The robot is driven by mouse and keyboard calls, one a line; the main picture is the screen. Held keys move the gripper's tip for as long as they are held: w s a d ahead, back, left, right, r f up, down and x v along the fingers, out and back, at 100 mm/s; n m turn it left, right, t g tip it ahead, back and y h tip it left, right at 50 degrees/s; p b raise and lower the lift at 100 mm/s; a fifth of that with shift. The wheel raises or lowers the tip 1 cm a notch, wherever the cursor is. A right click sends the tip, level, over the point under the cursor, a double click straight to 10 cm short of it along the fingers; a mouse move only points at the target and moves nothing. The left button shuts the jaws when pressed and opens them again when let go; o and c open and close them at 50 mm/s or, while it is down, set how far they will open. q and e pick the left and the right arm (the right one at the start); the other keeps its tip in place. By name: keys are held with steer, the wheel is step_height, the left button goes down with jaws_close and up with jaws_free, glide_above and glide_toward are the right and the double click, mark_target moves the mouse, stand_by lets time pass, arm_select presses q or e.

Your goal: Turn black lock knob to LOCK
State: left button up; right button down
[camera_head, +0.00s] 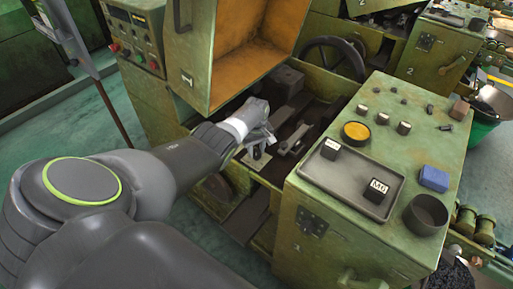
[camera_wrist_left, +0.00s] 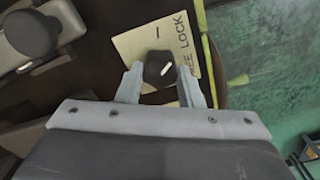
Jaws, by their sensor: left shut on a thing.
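The black lock knob (camera_wrist_left: 155,64) sits on a beige label plate (camera_wrist_left: 140,40) inside the machine. A short white mark on the knob slants toward the upper right in the left wrist view. The word LOCK is printed along the plate's right side, above another word that is partly hidden. A short dark line is on the plate above the knob. My left gripper (camera_wrist_left: 161,74) is shut on the knob, one finger on each side. In the head view my left gripper (camera_head: 262,143) reaches into the open bay, and the knob is hidden there. My right gripper is not in view.
A raised green door with orange lining (camera_head: 262,45) stands just above my left arm. A black handwheel (camera_head: 330,58) is behind. The right cabinet top holds a grey tray (camera_head: 335,180), a blue block (camera_head: 434,178) and a dark cup (camera_head: 426,214). Another round black knob (camera_wrist_left: 32,34) is close by.

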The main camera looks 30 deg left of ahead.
arm_select(q)
steer(key=n, duration=0.3)
steer(key=shift+r+n+p, duration=0.1)
steer(key=shift+n+p, duration=0.2)
steer(key=shift+n, duration=2.3)
steer(key=o, duration=1)
steer(key=shift+c, duration=0.2)
